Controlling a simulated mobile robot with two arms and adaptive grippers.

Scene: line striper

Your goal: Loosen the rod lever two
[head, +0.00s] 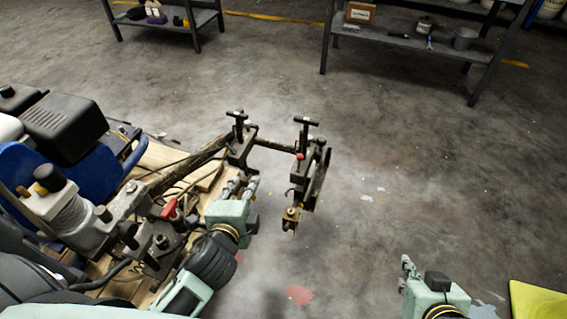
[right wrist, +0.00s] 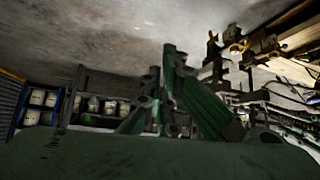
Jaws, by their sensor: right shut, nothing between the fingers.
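The line striper (head: 62,128) stands at the left with a dark rod reaching out to the right. Two dark T-shaped levers rise from clamps on it: a nearer-left lever (head: 237,115) and an outer lever (head: 305,121). I cannot tell which one is lever two. My left gripper (head: 241,185) is below the left lever's clamp, its fingers apart and nothing seen between them. My right gripper (head: 408,267) is shut and empty, over the floor to the right of the outer clamp.
A wooden pallet (head: 150,158) lies under the machine. A red knob (head: 168,208) and loose cables are left of my left gripper. Metal shelves (head: 400,38) stand at the back. A yellow object (head: 538,300) is at lower right. The floor between is clear.

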